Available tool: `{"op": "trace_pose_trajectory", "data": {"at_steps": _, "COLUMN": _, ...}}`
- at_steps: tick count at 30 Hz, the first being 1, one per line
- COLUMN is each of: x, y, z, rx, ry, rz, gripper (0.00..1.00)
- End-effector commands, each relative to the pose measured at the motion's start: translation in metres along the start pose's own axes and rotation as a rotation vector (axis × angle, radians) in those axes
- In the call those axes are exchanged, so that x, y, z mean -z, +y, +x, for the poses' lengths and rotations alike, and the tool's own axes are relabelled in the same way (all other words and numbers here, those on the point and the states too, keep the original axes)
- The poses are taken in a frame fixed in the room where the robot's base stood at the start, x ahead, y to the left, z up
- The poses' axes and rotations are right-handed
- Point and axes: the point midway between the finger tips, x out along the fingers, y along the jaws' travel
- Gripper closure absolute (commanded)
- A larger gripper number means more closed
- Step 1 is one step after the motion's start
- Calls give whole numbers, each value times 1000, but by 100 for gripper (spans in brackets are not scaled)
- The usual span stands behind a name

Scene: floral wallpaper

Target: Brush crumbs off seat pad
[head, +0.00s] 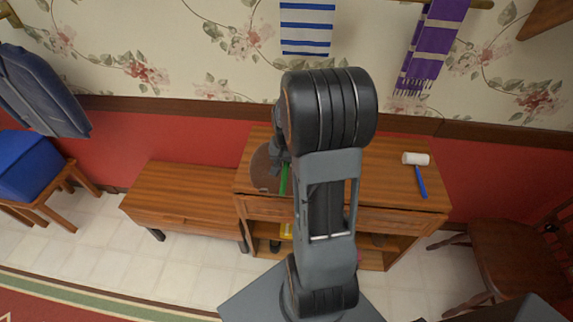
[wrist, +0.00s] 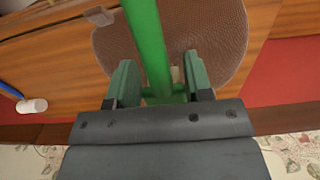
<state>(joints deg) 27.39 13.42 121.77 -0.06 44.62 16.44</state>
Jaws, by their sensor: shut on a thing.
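My gripper (wrist: 160,88) is shut on a green handle (wrist: 148,40), over the pad. The green handle (head: 284,180) is partly hidden behind my arm in the head view. The working end of the green tool is hidden, so I cannot tell whether it touches the pad. A small pale bit (wrist: 177,75) shows beside the handle; I cannot tell if it is a crumb.
A white-headed roller with a blue handle (head: 416,159) lies on the right of the cabinet top (head: 385,180). A lower wooden bench (head: 180,195) stands to the left. A wooden chair (head: 510,255) is at right. Towels hang on the wall behind.

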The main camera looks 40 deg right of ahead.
Motion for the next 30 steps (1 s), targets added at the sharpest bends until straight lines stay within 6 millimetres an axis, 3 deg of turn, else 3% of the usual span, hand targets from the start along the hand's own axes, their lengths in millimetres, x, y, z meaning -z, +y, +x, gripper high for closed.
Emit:
{"op": "trace_pose_trajectory", "data": {"at_steps": 19, "x": 0, "y": 0, "z": -1, "rx": 0, "ry": -1, "rz": 0, "gripper": 72}}
{"op": "trace_pose_trajectory", "data": {"at_steps": 30, "x": 0, "y": 0, "z": 20, "rx": -1, "ry": -7, "rz": 0, "gripper": 72}}
